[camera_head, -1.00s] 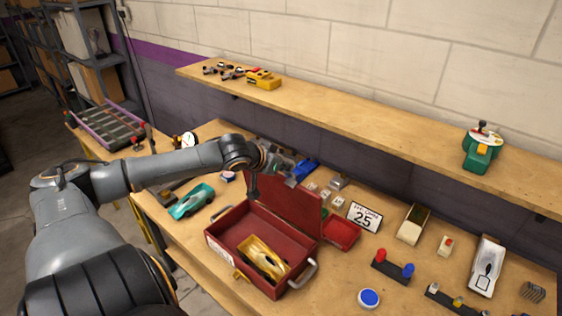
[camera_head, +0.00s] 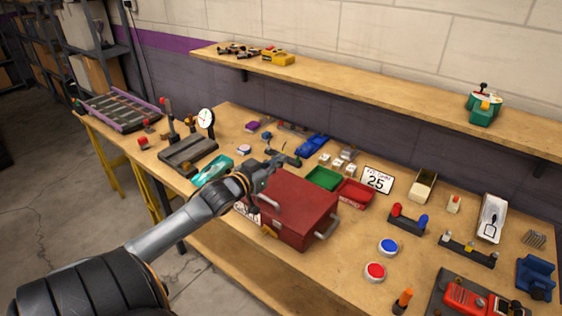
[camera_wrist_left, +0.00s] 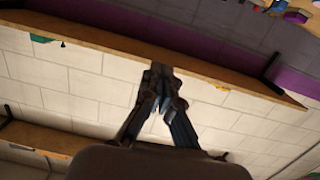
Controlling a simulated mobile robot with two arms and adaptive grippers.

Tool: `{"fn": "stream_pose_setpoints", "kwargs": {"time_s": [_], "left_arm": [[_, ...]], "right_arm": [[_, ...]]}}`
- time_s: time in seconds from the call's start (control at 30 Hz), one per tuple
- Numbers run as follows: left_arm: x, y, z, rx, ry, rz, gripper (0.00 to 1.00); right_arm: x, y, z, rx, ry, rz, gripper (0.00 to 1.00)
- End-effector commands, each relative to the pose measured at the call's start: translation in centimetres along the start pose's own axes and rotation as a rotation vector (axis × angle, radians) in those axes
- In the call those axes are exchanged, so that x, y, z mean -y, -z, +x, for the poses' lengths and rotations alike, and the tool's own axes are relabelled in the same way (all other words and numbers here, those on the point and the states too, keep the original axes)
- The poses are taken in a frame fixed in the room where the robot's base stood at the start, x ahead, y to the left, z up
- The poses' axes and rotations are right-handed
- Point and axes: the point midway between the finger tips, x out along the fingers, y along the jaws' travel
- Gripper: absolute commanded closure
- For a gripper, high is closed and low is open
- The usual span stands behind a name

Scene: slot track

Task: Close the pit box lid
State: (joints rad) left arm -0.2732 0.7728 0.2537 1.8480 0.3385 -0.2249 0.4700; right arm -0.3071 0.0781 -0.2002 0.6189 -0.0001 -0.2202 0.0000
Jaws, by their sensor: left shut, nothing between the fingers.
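The red pit box (camera_head: 296,212) stands on the workbench with its lid (camera_head: 290,196) down over the top, so its inside is hidden. Its silver carrying handle shows at the right end and a yellow latch (camera_head: 269,231) at the front. My left gripper (camera_head: 292,161) is above the box's back left part, fingers pointing to the back right. It is shut and empty; whether it touches the lid cannot be told. The left wrist view shows the closed fingers (camera_wrist_left: 160,78) against the wall and shelf, without the box.
A green tray (camera_head: 322,179) and a red tray (camera_head: 354,194) sit just behind the box. A teal car (camera_head: 211,171) lies to its left. Blue (camera_head: 388,247) and red (camera_head: 375,272) buttons are to its right. A long shelf (camera_head: 400,105) runs along the wall.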

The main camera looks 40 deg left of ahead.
Motion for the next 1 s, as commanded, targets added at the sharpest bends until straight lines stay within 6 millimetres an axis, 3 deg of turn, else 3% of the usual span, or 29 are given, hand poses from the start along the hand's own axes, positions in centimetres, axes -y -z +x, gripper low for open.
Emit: {"fn": "stream_pose_setpoints", "kwargs": {"time_s": [0.03, 0.27, 0.6, 0.73, 1.0], "left_arm": [[0.0, -1.6, -0.5, -0.03, 0.002, -0.005, 1.0], [0.1, -5.2, -2.9, -0.219, 0.005, -0.004, 1.0], [0.1, -9.7, -5.0, -0.47, 0.005, 0.001, 1.0], [0.1, -10.5, -5.5, -0.519, 0.004, 0.001, 1.0], [0.1, -11.9, -6.0, -0.528, 0.003, 0.002, 1.0]], "right_arm": [[0.0, -0.2, 1.4, 0.001, 0.0, 0.0, 0.6], [-0.1, 0.5, 6.2, -0.013, -0.002, 0.0, 0.6], [0.0, -0.3, 13.2, -0.01, -0.002, 0.0, 0.6], [0.0, -0.4, 14.3, -0.01, -0.002, 0.0, 0.6], [0.0, -0.6, 14.6, -0.008, -0.003, 0.0, 0.6]]}}
